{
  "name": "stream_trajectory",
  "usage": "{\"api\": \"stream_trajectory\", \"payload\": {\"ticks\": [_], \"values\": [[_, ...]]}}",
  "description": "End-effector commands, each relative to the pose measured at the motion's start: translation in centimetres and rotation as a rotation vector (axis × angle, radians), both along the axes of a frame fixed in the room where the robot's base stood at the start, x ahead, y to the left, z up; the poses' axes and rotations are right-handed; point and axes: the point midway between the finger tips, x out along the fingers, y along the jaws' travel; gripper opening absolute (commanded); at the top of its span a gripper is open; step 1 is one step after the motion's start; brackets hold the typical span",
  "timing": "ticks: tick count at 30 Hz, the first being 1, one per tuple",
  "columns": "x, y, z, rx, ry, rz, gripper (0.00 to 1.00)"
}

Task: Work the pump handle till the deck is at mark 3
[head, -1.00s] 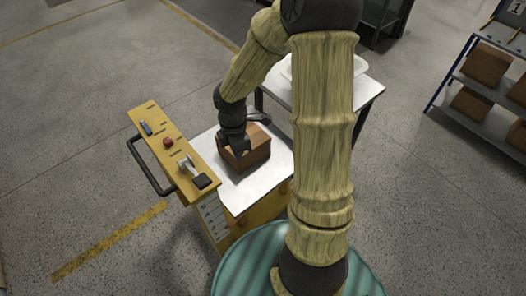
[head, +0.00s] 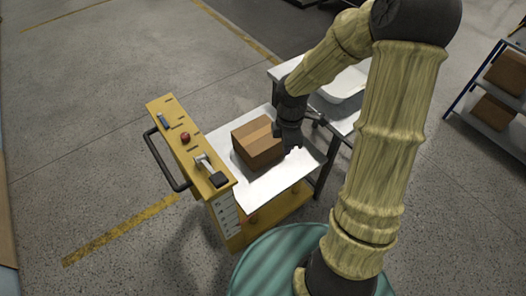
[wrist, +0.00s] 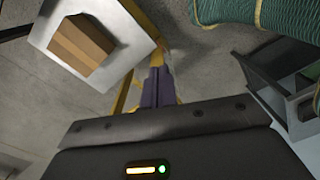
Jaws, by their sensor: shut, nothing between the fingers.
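A yellow lift cart (head: 241,236) has a white deck (head: 272,186) with a brown carton (head: 258,150) on it. On its upright yellow panel (head: 166,112) is a pale lever with a black pad (head: 219,180), perhaps the pump handle. A white scale strip (head: 227,212) runs down the cart's side; its marks are too small to read. My gripper (head: 292,147) is shut and empty, beside the carton's right side over the deck, apart from the lever. In the wrist view its fingers (wrist: 157,88) point past the deck's edge, with the carton (wrist: 81,44) at upper left.
The panel also carries a red knob (head: 185,138), a small blue part (head: 163,121) and a black bar handle (head: 163,165). A table with a white basin (head: 345,88) stands behind the deck. A shelf with cartons (head: 492,112) is at right. Floor left of the cart is clear.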

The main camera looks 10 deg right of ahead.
Motion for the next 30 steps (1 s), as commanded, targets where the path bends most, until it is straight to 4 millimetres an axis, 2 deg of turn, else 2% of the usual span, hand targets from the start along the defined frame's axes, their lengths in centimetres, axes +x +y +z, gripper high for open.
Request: {"api": "stream_trajectory", "payload": {"ticks": [21, 26, 30], "values": [[-0.2, -0.1, 0.0, -0.005, -0.001, -0.030, 0.00], [-1.6, 0.1, 0.4, -0.029, -0.019, -0.230, 0.00], [-3.8, 0.2, 1.3, -0.037, -0.072, -0.589, 0.00]]}}
